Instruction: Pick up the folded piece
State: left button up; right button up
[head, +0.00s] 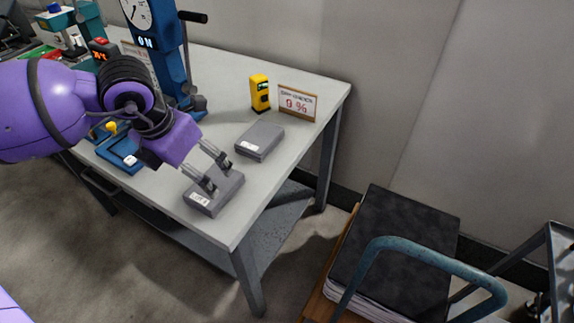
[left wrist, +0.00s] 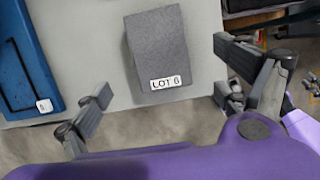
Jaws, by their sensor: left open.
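Two grey, flat, block-like folded pieces lie on the grey table. The nearer piece (head: 229,191) lies by the table's front edge, with a white label on its near end. The farther piece (head: 260,139) lies behind it and also has a white label. My left gripper (head: 218,177) is open over the nearer piece, its fingers partly covering it. In the left wrist view, a grey piece (left wrist: 158,45) labelled "LOT" and one more character lies between the spread fingers of the left gripper (left wrist: 161,69), with gaps at both sides. My right gripper is not in view.
On the table (head: 225,225) are a yellow device (head: 260,93), a small sign (head: 297,103), a blue tray (head: 122,155) and a blue stand with a dial (head: 168,50). A cart with a dark stack (head: 395,245) stands at right. The table's right front is clear.

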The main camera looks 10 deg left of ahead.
pick_arm(q)
jog(key=shift+d+f, duration=0.1)
jog(key=shift+d, duration=0.3)
jog(key=x, duration=0.7)
jog(key=shift+w+a+f, duration=0.25)
jog(key=shift+w+f, duration=0.1)
jog(key=c, duration=1.4)
